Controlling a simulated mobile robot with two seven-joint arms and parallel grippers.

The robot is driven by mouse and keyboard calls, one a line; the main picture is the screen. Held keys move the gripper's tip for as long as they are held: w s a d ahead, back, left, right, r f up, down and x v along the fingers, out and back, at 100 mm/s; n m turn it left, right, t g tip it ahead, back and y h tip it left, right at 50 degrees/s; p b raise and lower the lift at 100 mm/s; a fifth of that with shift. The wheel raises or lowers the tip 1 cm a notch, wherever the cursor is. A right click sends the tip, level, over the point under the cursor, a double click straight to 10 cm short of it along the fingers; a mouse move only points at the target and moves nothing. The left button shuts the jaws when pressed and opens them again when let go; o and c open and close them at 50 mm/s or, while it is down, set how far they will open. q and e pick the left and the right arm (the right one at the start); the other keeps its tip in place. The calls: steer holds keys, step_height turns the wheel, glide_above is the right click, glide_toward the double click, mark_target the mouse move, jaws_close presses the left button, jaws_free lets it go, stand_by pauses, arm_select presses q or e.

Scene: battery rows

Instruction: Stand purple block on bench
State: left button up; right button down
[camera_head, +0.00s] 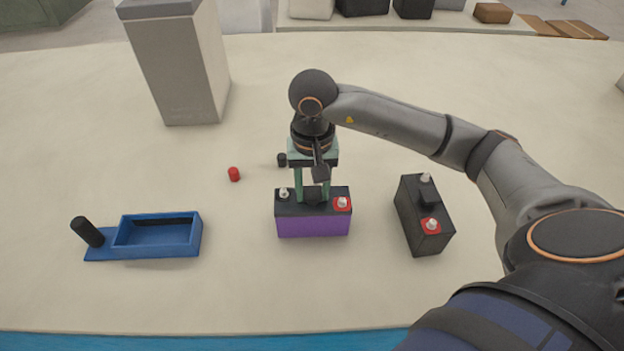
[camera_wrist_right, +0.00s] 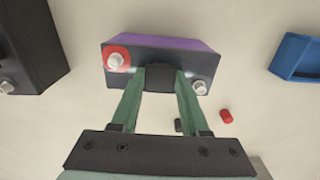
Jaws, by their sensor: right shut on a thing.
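The purple block (camera_head: 313,223) is a battery with a black top, a red-ringed post on its right and a plain post on its left. It is upright at the middle of the bench (camera_head: 330,290); I cannot tell if it touches the surface. My right gripper (camera_head: 313,194) comes from above and is shut on the black raised part in the middle of its top. In the right wrist view the purple block (camera_wrist_right: 200,43) shows between the green fingers (camera_wrist_right: 160,82). My left gripper is not in view.
A black battery (camera_head: 425,215) stands to the right. A blue tray (camera_head: 190,238) with a black handle lies at left. A red cap (camera_head: 234,174) and a black cap (camera_head: 282,160) lie behind. A tall grey box (camera_head: 180,70) stands back left. The front of the bench is clear.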

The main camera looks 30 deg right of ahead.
steer(key=shift+c, duration=2)
jaws_free()
steer(key=shift+f, duration=0.1)
step_height(320, 180, up, 12)
steer(key=shift+p, duration=0.4)
